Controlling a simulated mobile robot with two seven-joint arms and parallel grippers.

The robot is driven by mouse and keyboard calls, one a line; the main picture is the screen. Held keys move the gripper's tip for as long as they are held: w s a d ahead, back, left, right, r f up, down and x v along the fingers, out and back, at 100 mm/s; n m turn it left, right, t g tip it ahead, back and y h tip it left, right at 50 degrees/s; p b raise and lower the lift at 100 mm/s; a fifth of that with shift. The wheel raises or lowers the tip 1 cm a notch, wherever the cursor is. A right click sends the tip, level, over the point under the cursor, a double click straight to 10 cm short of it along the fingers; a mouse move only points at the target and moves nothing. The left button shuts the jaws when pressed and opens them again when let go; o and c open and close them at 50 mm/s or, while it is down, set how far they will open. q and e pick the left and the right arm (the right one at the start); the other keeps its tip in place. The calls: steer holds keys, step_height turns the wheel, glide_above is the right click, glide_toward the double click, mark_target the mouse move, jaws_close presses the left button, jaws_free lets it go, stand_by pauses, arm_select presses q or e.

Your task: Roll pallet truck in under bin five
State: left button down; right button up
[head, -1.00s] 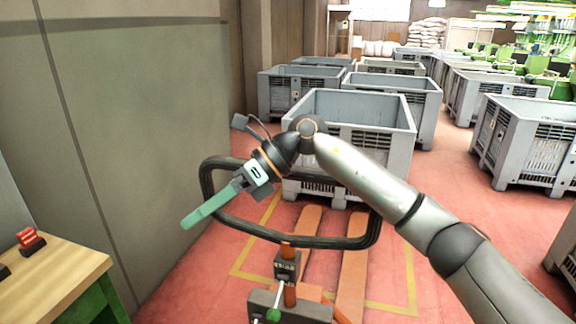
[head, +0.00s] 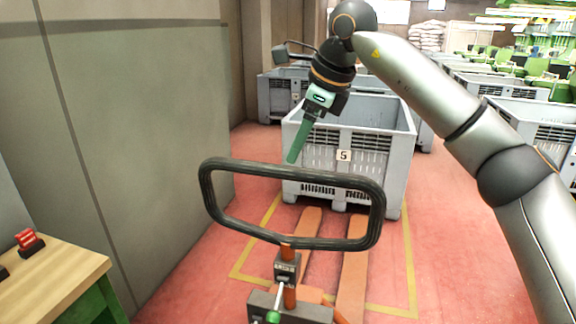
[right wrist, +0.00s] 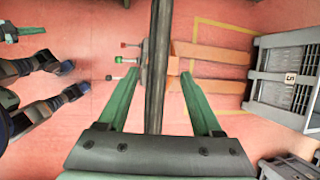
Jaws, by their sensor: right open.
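The pallet truck (head: 287,300) stands in front of me with a black loop handle (head: 373,215) and two orange forks (head: 352,265) pointing away. Bin five (head: 375,175), a grey crate with a "5" plate, stands just beyond. The fork tips reach about its front lower edge; I cannot tell whether they are under it. My right gripper (head: 292,160) points down at the handle's far bar. In the right wrist view its green fingers (right wrist: 159,78) are open, with the black bar (right wrist: 157,50) showing between them; contact is unclear. My left gripper is not seen.
A yellow floor outline (head: 411,265) surrounds the forks and bin. A grey wall panel (head: 130,130) stands close on the left, with a wooden bench (head: 50,275) at near left. More grey bins (head: 550,125) stand behind and to the right. Red floor is free right of the truck.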

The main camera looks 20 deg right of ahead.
mark_target(287, 167)
steer(key=x, duration=0.6)
steer(key=shift+w+a+f, duration=0.1)
steer(key=shift+w+f, duration=0.05)
steer(key=shift+f, duration=0.2)
jaws_close()
stand_by(1.1)
